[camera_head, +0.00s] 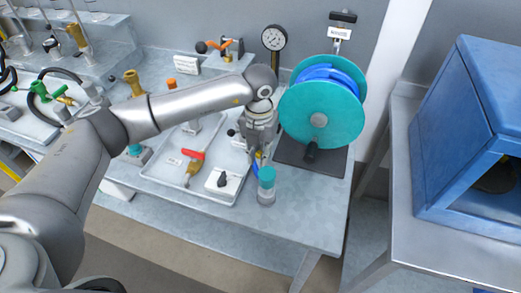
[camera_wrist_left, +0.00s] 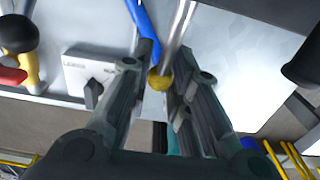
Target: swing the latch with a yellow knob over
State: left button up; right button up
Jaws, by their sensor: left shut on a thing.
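The latch's yellow knob (camera_wrist_left: 160,80) sits at the end of a silver rod (camera_wrist_left: 178,35) in the left wrist view. In the head view the knob is small and mostly hidden by the fingers. My left gripper (camera_head: 259,156) points down near the front of the bench, left of the teal reel. In the left wrist view my left gripper (camera_wrist_left: 158,92) has a finger on each side of the knob and is shut on it. A blue strip (camera_wrist_left: 146,30) runs beside the rod. The latch's base is hidden by my gripper. My right gripper is out of view.
A teal reel (camera_head: 318,116) with blue hose stands just right of my gripper. A blue cabinet (camera_head: 465,130) is at right.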

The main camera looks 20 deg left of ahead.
pick_arm(q)
jog(key=shift+r, duration=0.1)
jog(key=shift+r+p, duration=0.5)
jog(key=shift+r, duration=0.05)
jog(key=shift+s+r+p, duration=0.25)
jog(key=shift+r+p, duration=0.2)
jog(key=shift+r, duration=0.35)
jog(key=shift+w+r+p, duration=0.15)
jog(key=shift+r+p, duration=0.4)
jog(key=shift+r, duration=1.15)
